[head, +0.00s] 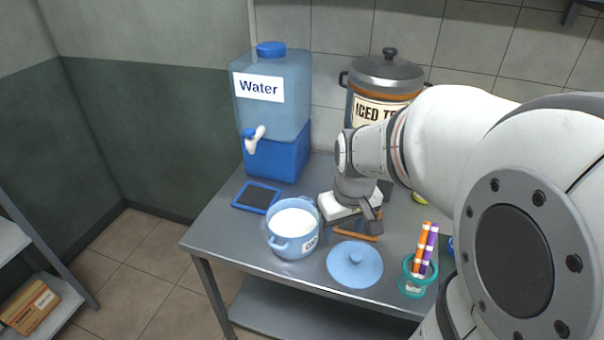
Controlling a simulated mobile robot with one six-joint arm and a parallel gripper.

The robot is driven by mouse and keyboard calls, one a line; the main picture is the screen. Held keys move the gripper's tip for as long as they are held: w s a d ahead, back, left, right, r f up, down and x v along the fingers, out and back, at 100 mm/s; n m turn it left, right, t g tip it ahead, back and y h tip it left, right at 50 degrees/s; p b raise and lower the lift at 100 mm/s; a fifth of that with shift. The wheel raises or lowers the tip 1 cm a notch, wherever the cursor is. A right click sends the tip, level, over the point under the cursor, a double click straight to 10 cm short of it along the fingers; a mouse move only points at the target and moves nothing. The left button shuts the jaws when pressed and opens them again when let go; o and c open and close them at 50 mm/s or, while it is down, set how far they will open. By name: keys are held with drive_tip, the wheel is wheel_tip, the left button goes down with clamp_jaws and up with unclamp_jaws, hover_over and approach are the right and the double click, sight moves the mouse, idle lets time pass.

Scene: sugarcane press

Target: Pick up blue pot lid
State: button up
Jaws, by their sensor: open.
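The blue pot lid (355,266) lies flat on the grey table near its front edge, with a small round knob on top. The blue pot (284,244) stands just left of it, uncovered, with white contents and a label on its side. My gripper (368,226) hangs behind and above the lid, apart from it, with its fingers pointing down. It is open and appears empty. My arm comes in from the right and hides part of the table's back.
A teal cup (417,282) with orange and purple sticks stands right of the lid. A blue water dispenser (272,110) and an iced tea urn (385,75) stand at the back. A blue-framed dark tray (256,198) lies left. An orange-brown object (345,234) lies below my gripper.

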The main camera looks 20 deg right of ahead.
drive_tip(key=n+g+b, duration=0.1)
drive_tip(key=g, duration=0.1)
hover_over(356, 255)
drive_tip(key=f, duration=1.1)
drive_tip(key=shift+a+f, duration=0.15)
drive_tip(key=shift+a, duration=0.05)
drive_tip(key=f, duration=0.7)
drive_tip(key=shift+d+f, duration=0.2)
drive_tip(key=shift+f, duration=0.15)
drive_tip(key=c, duration=1.1)
